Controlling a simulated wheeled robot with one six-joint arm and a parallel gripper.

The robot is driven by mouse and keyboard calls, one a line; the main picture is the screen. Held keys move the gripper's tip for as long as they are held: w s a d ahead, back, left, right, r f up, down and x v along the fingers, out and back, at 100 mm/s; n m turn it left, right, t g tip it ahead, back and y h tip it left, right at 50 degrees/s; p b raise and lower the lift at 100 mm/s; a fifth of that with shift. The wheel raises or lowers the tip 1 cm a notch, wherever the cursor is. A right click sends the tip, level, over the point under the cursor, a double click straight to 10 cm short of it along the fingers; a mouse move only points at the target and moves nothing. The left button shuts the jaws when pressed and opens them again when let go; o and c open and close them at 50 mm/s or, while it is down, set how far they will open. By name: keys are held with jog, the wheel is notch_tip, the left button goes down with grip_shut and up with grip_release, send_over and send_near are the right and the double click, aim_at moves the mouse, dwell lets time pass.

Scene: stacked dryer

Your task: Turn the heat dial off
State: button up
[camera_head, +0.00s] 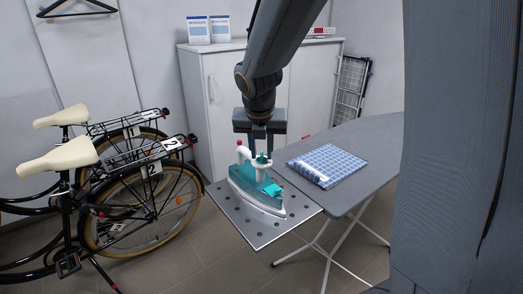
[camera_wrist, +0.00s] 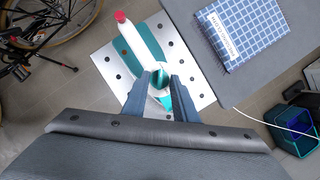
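A teal and white iron (camera_head: 246,181) rests on a perforated metal plate (camera_head: 234,217) at the end of the ironing board. It also shows in the wrist view, with its red-tipped white part (camera_wrist: 126,24) pointing up the picture. A small teal knob (camera_head: 262,158), which looks like the heat dial, sits on top of the iron. My gripper (camera_head: 261,150) points straight down over the iron, with its fingertips close to the knob. In the wrist view my gripper (camera_wrist: 161,77) has its fingers apart, with teal and white parts between them. I cannot tell whether the fingers touch the knob, or read its setting.
A folded blue checked cloth (camera_head: 327,164) lies on the grey ironing board (camera_head: 372,141), right of the iron. Bicycles (camera_head: 140,205) stand at left, a white cabinet (camera_head: 205,115) behind. A dark blue bin (camera_wrist: 295,128) and a white cord (camera_wrist: 262,120) show at right in the wrist view.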

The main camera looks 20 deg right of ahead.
grip_shut()
